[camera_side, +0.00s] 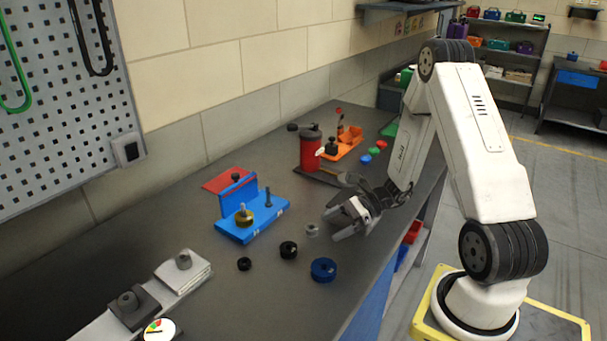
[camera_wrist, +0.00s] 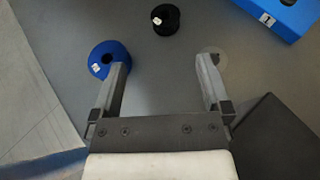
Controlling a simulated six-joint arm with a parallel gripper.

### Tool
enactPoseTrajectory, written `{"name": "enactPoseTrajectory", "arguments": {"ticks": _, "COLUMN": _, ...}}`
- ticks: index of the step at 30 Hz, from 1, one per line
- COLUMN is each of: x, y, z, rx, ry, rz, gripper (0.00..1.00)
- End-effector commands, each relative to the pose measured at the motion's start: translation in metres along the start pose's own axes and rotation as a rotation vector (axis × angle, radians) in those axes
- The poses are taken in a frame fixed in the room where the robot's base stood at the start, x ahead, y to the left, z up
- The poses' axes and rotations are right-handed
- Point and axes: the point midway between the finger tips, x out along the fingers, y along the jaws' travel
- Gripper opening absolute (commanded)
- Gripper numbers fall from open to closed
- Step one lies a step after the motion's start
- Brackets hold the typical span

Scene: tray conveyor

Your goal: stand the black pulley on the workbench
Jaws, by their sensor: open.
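A black pulley (camera_side: 288,249) sits flat on the dark workbench (camera_side: 205,285), between a blue pulley (camera_side: 323,270) and a blue fixture (camera_side: 240,228). It also shows at the top of the wrist view (camera_wrist: 166,19), bearing a small white label, beyond my fingertips. A smaller black ring (camera_side: 244,264) lies to its left in the side view; I cannot tell whether it is also a pulley. My gripper (camera_side: 333,226) is open and empty above the bench, apart from the black pulley. Its two fingers show in the wrist view (camera_wrist: 162,68) with bare bench between them.
A grey ring (camera_side: 312,230) is close to my gripper, partly behind the right finger in the wrist view. The blue pulley (camera_wrist: 109,59) is by the left finger. The fixture holds a brass-coloured pulley (camera_side: 244,217). A red canister (camera_side: 311,150) and orange tray (camera_side: 348,143) stand farther back.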

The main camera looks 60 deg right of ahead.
Motion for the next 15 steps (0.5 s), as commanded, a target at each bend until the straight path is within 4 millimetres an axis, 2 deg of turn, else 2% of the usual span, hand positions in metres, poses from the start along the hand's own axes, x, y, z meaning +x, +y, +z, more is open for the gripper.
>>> {"name": "enactPoseTrajectory", "arguments": {"ticks": 5, "x": 0.011, "y": 0.017, "z": 0.01, "rx": -0.093, "ry": 0.072, "rz": 0.105, "gripper": 0.98}}
{"name": "enactPoseTrajectory", "arguments": {"ticks": 8, "x": 0.018, "y": 0.035, "z": 0.018, "rx": -0.2, "ry": 0.147, "rz": 0.213, "gripper": 0.98}}
{"name": "enactPoseTrajectory", "arguments": {"ticks": 15, "x": 0.027, "y": 0.086, "z": 0.034, "rx": -0.623, "ry": 0.389, "rz": 0.548, "gripper": 0.98}}
